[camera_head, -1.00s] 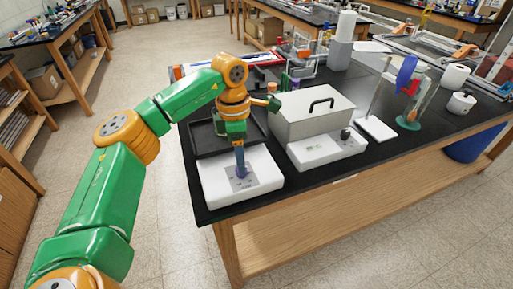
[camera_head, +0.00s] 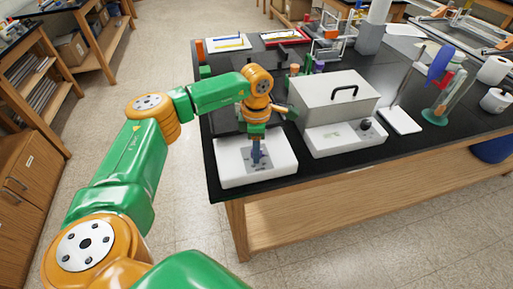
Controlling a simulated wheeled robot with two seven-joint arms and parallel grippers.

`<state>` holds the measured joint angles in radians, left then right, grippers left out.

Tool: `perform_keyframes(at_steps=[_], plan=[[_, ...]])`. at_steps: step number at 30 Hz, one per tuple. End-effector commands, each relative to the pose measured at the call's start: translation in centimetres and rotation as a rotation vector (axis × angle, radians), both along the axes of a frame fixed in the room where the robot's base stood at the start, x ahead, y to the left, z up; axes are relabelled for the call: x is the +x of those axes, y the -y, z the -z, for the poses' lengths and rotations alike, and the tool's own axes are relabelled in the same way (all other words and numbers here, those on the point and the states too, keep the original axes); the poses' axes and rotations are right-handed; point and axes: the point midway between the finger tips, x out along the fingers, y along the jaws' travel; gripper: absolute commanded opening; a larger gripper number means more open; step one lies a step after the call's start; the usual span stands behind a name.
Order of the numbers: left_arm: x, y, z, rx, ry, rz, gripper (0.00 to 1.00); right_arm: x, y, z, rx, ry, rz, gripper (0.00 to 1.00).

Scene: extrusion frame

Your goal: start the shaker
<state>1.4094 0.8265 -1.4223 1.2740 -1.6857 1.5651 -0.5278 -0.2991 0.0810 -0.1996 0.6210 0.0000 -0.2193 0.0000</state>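The shaker (camera_head: 227,174) is a low white box at the front left corner of the black bench, with a grey control panel (camera_head: 263,166) on its top. My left gripper (camera_head: 256,162) points straight down over this panel, its fingers together with nothing seen between them. Its tips are at or just above the panel; I cannot tell if they touch. The fingers cover part of the panel, and its small keys are too small to read. The part of the shaker behind the panel is mostly hidden by my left arm. My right gripper is not in view.
A white device with a grey lidded box (camera_head: 320,101), black handle and dark knob (camera_head: 365,124) stands close right of the shaker. A stand with a white base (camera_head: 400,121) and a glass cylinder (camera_head: 445,98) are farther right. The bench front edge is near the shaker.

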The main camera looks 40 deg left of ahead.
Motion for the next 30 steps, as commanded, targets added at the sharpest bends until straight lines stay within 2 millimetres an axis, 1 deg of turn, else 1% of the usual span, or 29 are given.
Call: perform_keyframes(at_steps=[8, 14, 20, 30], plan=[[-0.1, 0.0, -0.1, 0.0, -0.002, 0.005, 0.0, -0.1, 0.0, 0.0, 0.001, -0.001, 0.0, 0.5], [0.0, 0.0, -0.1, 0.0, -0.002, 0.063, 0.0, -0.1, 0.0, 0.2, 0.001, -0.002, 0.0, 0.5], [0.0, 0.0, 0.0, 0.0, 0.0, 0.202, 0.0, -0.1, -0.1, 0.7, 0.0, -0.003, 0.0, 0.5], [0.1, 0.0, -0.1, 0.0, 0.001, 0.524, 0.0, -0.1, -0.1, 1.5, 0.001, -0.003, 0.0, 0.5]])
